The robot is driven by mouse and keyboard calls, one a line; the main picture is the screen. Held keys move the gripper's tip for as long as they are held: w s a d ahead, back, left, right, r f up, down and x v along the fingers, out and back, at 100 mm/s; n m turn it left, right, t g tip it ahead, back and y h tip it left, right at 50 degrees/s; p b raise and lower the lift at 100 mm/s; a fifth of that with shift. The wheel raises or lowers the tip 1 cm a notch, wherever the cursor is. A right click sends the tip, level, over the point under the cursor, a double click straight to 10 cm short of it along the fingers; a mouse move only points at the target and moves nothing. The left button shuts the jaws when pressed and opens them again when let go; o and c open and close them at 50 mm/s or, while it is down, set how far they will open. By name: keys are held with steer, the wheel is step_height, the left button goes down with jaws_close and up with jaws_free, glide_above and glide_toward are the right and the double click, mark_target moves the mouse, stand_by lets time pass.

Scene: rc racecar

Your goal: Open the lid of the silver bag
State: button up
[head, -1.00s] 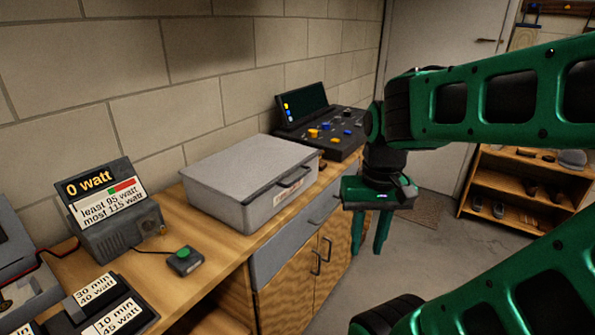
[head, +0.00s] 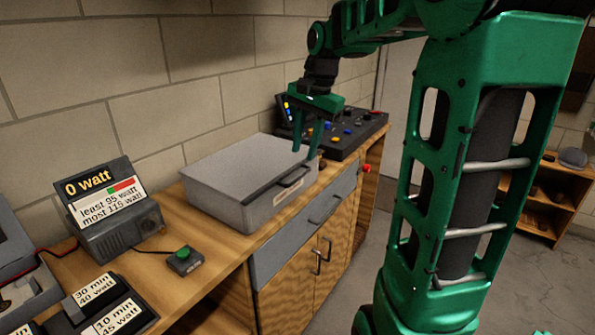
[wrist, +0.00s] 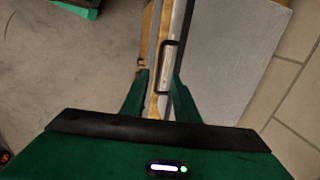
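The silver bag (head: 235,165) is a flat grey case standing on the wooden workbench with its lid shut. Its dark handle (head: 293,175) and a pale label are on the front side. My gripper (head: 305,154) points down above the bag's far right end, its fingers apart and empty. In the wrist view, the bag's lid (wrist: 225,60) fills the right side, and the handle (wrist: 166,68) shows between and ahead of the open fingers (wrist: 158,88). I cannot tell whether a finger touches the bag.
A black control panel (head: 350,133) with coloured knobs stands just behind the bag. A meter reading "0 watt" (head: 118,215) and a green button box (head: 184,261) are at the left. A block wall runs behind the workbench (head: 225,250).

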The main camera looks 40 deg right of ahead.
mark_target(298, 177)
steer(key=f, duration=0.2)
steer(key=w+f, duration=0.1)
steer(key=f, duration=0.4)
steer(key=shift+w+a+f, duration=0.2)
steer(key=shift+f, duration=0.15)
jaws_close()
